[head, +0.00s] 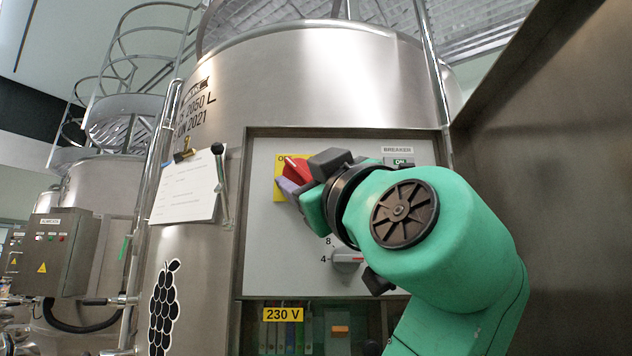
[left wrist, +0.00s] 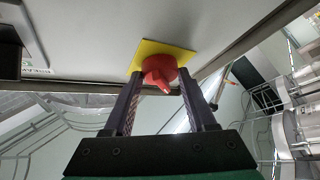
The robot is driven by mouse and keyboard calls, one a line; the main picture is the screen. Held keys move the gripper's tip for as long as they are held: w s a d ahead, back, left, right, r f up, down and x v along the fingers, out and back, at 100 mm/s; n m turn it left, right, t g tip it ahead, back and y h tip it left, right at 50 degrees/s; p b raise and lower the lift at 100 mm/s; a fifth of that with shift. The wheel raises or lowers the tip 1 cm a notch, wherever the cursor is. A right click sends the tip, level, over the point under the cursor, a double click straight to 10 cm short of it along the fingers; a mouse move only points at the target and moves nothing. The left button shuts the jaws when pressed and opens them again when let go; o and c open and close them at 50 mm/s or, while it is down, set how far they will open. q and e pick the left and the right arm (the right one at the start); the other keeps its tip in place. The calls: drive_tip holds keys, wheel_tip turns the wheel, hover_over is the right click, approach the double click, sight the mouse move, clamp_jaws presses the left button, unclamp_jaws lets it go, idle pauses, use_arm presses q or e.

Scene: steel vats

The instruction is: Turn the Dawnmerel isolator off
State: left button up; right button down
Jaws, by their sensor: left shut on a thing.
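The isolator is a red rotary knob (head: 296,167) on a yellow plate (head: 279,186), at the upper left of the grey panel (head: 285,245) on the vat. My left gripper (head: 303,175) reaches it from the right and is shut on the knob, one finger on either side. In the left wrist view the red knob (left wrist: 158,71) shows between the fingertips, with its yellow plate (left wrist: 185,58) behind. The gripper hides much of the knob and plate in the head view, so I cannot read its position or the full lettering. My right gripper is not in view.
A BREAKER label (head: 398,150) with a green ON tag sits at the panel's upper right. A numbered dial (head: 346,258) is below my gripper. A 230 V label (head: 283,314) marks the lower bay. A clipboard (head: 186,190) hangs left; a steel wall (head: 560,130) stands right.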

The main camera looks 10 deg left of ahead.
use_arm(q)
drive_tip(key=o, duration=1.4)
drive_tip(key=shift+r, duration=0.1)
drive_tip(key=shift+c, duration=0.2)
drive_tip(key=shift+s, duration=0.1)
drive_tip(key=b+v, duration=0.5)
drive_tip(key=v, duration=0.7)
drive_tip(key=shift+b, duration=0.35)
